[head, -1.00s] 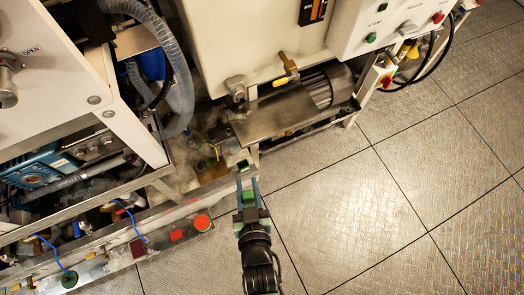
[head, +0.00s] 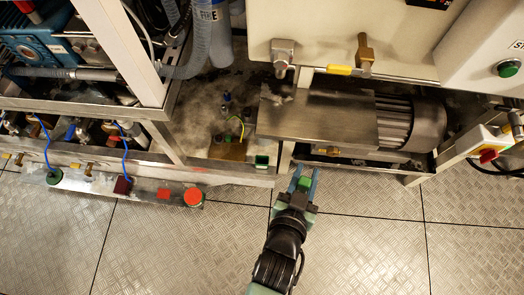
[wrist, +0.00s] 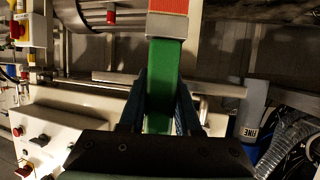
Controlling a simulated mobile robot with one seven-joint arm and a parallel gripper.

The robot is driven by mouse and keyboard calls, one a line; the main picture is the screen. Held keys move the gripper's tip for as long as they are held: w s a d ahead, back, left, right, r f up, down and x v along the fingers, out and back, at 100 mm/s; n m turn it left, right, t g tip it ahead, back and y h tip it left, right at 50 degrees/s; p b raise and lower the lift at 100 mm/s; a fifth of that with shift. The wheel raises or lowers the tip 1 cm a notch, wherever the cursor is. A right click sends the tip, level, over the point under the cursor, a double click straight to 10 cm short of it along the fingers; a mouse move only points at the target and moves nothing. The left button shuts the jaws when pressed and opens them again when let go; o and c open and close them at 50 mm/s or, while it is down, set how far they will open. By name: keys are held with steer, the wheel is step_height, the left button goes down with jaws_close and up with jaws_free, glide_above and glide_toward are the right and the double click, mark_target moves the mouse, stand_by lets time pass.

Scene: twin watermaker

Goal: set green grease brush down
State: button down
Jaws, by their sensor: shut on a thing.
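My gripper (head: 305,174) is in the lower middle of the head view, in front of the steel frame and above the floor plates. Its two blue fingers are shut on the green grease brush (head: 304,184), of which only a small green part shows there. In the wrist view the brush's green handle (wrist: 164,75) runs up between the fingers. Its far end has a pale band and an orange-red block (wrist: 168,6), cut off by the picture edge. The part inside the gripper is hidden.
A steel plate (head: 317,116) and a ribbed motor (head: 410,122) stand beyond my gripper. A low rail (head: 110,186) with a round red part (head: 194,197) lies at left. A control box (head: 497,50) is at right. The patterned floor (head: 370,245) is clear at lower right.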

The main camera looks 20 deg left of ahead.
steer(key=w+a+f+b, duration=0.1)
steer(key=w+f+b, duration=0.1)
steer(key=f+b, duration=0.45)
steer(key=w+a+f+b, duration=0.2)
steer(key=f+b, duration=0.4)
steer(key=b, duration=0.2)
steer(key=w+a+f+n+y+b, duration=0.2)
steer(key=w+a+f+n+y, duration=0.15)
steer(key=w+a, duration=0.7)
steer(key=shift+g+y, duration=0.25)
steer(key=shift+g, duration=0.05)
steer(key=shift+s+a+f+b, duration=0.15)
steer(key=shift+a+f+b, duration=0.25)
steer(key=shift+f+b, duration=0.85)
steer(key=shift+s+a+f+b, duration=0.1)
steer(key=shift+a+f+b, duration=0.4)
steer(key=shift+f, duration=1.5)
steer(key=shift+s+a+f+b, duration=0.15)
steer(key=shift+a+f+b, duration=0.2)
steer(key=shift+f+b, duration=0.9)
steer(key=shift+f+p, duration=0.35)
steer(key=shift+f, duration=0.1)
